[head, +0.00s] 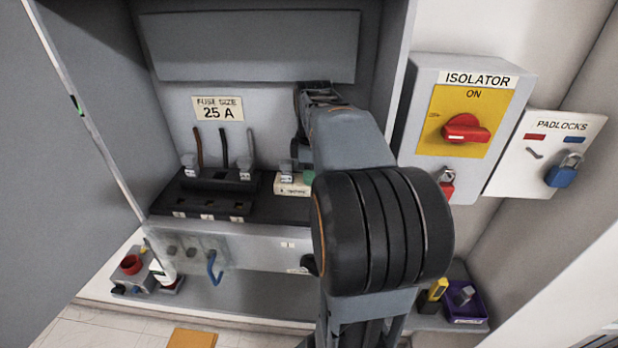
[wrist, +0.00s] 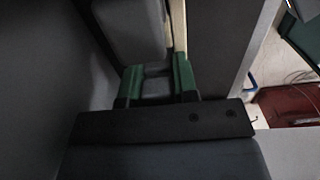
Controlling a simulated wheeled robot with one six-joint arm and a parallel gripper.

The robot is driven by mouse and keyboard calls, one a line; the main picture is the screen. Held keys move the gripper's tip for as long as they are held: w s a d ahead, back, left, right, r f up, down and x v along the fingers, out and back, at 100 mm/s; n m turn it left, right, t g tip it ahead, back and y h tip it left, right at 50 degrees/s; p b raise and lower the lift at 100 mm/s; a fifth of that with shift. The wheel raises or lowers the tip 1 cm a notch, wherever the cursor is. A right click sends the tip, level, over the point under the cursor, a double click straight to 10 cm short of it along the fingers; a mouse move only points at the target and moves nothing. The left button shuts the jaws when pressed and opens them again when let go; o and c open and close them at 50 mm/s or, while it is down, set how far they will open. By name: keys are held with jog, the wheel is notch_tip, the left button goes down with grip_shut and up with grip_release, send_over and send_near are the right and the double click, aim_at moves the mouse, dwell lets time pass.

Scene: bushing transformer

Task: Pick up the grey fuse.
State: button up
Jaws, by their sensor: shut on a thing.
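My gripper (wrist: 157,82) has green fingertips, and they are closed on a grey block between them in the wrist view, which I take to be the grey fuse (wrist: 156,88). A larger grey part (wrist: 130,25) lies just beyond it. In the head view my arm reaches into the open cabinet and hides most of the gripper. One green fingertip (head: 309,177) shows beside a pale labelled block (head: 290,185) at the right of the black fuse base (head: 165,202). The held fuse is mostly hidden there.
The isolator box (head: 410,110), reading ON, is close at right, with a padlock board (head: 550,125) beyond. A purple tray (head: 482,310) holding a grey item and a red-and-grey box (head: 128,268) stand low down.

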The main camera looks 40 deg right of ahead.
jog(key=shift+r, duration=0.45)
jog(key=shift+s+a+r+b, duration=0.2)
jog(key=shift+r+b, duration=0.25)
jog(key=shift+r, duration=0.15)
jog(key=shift+s+a+r+b, duration=0.15)
jog(key=shift+r+b, duration=0.3)
jog(key=shift+r, duration=0.15)
jog(key=s+a+b, duration=0.5)
jog(key=s+a, duration=0.6)
jog(key=s, duration=0.1)
jog(key=shift+s+a+r+p, duration=0.1)
jog(key=shift+a+r+p, duration=0.1)
jog(key=shift+r+p, duration=0.95)
jog(key=shift+s+a+r+p, duration=0.1)
jog(key=shift+a+r+p, duration=0.1)
jog(key=shift+r+p, duration=0.9)
jog(key=shift+r+b, duration=0.2)
jog(key=shift+b, duration=0.15)
